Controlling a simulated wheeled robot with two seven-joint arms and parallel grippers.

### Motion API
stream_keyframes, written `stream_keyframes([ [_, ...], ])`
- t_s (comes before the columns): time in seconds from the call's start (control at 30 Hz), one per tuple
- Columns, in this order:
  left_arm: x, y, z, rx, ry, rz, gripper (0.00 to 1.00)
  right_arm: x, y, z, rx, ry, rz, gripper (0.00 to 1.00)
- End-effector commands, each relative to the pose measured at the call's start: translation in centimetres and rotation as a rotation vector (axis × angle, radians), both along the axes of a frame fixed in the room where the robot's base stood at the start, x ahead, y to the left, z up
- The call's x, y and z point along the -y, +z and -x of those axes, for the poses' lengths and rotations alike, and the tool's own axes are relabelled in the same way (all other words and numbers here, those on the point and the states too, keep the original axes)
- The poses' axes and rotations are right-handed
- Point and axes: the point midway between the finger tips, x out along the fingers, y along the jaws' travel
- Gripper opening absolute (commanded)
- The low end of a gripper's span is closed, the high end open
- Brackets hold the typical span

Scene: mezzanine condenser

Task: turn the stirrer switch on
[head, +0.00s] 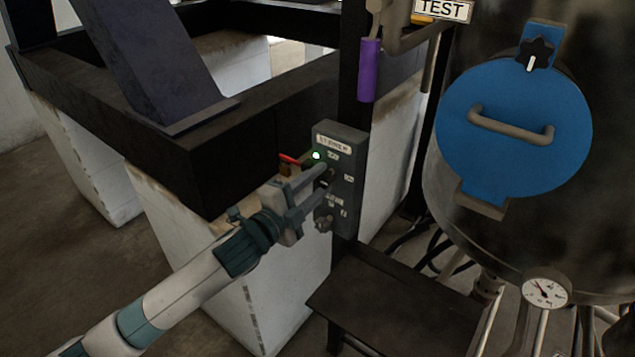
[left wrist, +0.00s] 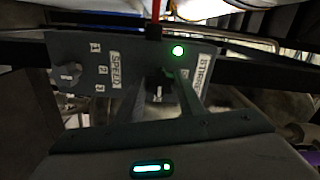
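The grey stirrer control box (head: 350,158) is mounted on a black post in the head view, and its panel (left wrist: 105,55) spans the left wrist view. A green lamp (left wrist: 178,50) on it is lit; the lamp also shows in the head view (head: 316,155). The dark stirrer switch (left wrist: 159,86) has a pale mark and sits between my left gripper's fingers. My left gripper (head: 324,181) is at the panel with its fingers parted, one on each side of the switch. Finger contact is hard to make out. My right gripper is not in view.
A speed knob (left wrist: 67,75) sits on the same panel beside the switch. A red-handled part (head: 289,159) sticks out left of the box. A black frame (head: 235,150) is behind my left arm. A vessel with a blue hatch (head: 515,155) and a gauge (head: 545,291) stand right; a dark bench (head: 395,310) is below.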

Motion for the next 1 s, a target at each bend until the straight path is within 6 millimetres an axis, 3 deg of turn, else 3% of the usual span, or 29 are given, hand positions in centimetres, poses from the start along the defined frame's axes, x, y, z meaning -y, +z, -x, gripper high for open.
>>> stream_keyframes([
  [0.03, 0.0, -0.1, 0.0, 0.000, 0.000, -0.002, 0.44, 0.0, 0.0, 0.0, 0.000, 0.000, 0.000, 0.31],
  [0.1, 0.0, -0.1, 0.0, 0.000, 0.000, -0.001, 0.53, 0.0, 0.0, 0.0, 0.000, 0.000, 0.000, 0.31],
  [0.57, -0.4, -0.2, 0.5, -0.001, 0.000, -0.001, 0.53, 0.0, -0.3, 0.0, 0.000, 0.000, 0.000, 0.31],
  [0.77, -1.6, -0.3, 2.2, 0.000, 0.000, -0.001, 0.53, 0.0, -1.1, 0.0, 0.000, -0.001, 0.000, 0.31],
  [1.0, -4.2, -0.5, 5.8, 0.000, 0.000, -0.002, 0.53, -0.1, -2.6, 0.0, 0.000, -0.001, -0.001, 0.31],
])
